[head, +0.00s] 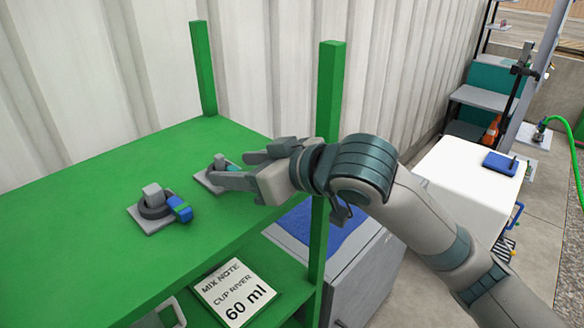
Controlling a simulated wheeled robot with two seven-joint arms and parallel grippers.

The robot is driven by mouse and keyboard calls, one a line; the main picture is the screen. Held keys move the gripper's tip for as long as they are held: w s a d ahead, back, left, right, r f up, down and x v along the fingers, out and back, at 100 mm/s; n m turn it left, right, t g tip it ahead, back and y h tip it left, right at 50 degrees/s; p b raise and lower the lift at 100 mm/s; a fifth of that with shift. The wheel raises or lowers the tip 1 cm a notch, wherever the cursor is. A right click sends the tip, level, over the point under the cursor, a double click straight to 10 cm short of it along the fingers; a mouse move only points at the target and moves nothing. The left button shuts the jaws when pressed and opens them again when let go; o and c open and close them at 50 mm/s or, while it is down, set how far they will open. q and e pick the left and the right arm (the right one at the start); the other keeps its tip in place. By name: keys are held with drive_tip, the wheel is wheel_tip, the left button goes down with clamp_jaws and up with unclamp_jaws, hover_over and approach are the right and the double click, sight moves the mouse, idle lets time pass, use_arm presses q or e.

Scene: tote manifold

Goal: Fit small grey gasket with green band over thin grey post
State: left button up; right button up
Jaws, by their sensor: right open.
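The thin grey post (219,158) stands upright on a small grey plate (203,185) on the green shelf. The small grey gasket shows low at the post, its green band (233,167) pointing right between my fingers. It appears to sit around the post, but my gripper hides part of it, so I cannot tell how flat it lies. My right gripper (228,169) is open, one finger on each side of the green band, reaching in from the right. My left gripper is out of view.
On the shelf (90,210) to the left, a thicker grey post (152,194) has a dark gasket with a blue band (180,208) around it. Green uprights (203,70) rise at the shelf's corners. A note card (235,290) lies on the lower shelf. The shelf's left part is clear.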

drive_tip(key=b+v, duration=0.4)
drive_tip(key=v, duration=1.2)
drive_tip(key=shift+d+f, duration=0.1)
